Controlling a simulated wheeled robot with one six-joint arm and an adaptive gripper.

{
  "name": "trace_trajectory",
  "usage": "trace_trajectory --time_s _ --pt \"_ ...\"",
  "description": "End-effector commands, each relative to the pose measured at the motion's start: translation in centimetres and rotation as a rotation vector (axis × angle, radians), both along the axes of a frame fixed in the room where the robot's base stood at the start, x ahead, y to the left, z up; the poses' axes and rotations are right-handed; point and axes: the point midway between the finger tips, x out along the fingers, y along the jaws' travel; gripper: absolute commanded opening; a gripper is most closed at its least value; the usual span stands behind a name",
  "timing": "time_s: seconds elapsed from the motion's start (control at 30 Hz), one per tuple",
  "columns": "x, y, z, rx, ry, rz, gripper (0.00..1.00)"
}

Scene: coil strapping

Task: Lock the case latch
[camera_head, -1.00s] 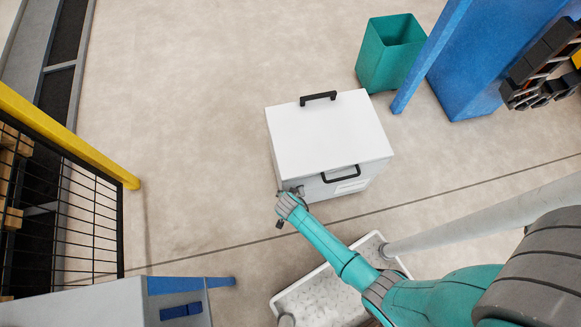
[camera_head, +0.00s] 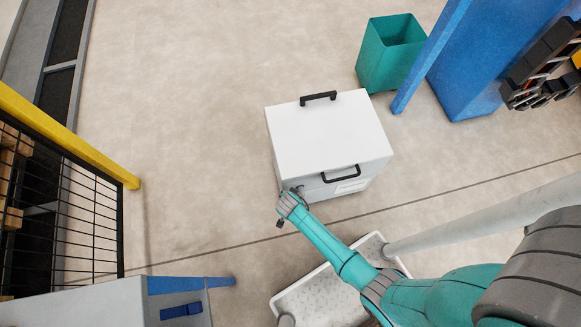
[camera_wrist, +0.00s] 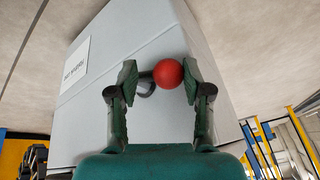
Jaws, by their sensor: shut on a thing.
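The white case (camera_head: 328,130) stands on the floor with its lid down, and its pale front wall (camera_wrist: 150,40) fills much of the wrist view. The latch shows in the wrist view as a red ball knob (camera_wrist: 168,73) on a short dark arm, with a round grey pivot (camera_wrist: 146,89) on the case wall. My gripper (camera_wrist: 158,76) is shut on the latch, its two fingers on either side of the red knob. In the head view my gripper (camera_head: 296,194) is at the case's lower left front corner and hides the latch.
The case has black handles at its back (camera_head: 318,97) and front (camera_head: 341,174). A green bin (camera_head: 390,60) and a blue post stand at the back right. A yellow-railed wire fence (camera_head: 70,140) is at the left. The floor left of the case is clear.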

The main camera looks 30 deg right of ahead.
Motion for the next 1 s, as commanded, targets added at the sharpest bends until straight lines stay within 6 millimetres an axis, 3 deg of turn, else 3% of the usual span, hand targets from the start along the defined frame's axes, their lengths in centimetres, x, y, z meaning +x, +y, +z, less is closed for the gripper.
trace_trajectory --time_s 0.37,1.0 --pt "-0.4 -0.8 0.6 0.148 -0.048 -0.006 0.00" --pt "-1.0 -2.9 2.1 0.579 -0.189 -0.010 0.00"
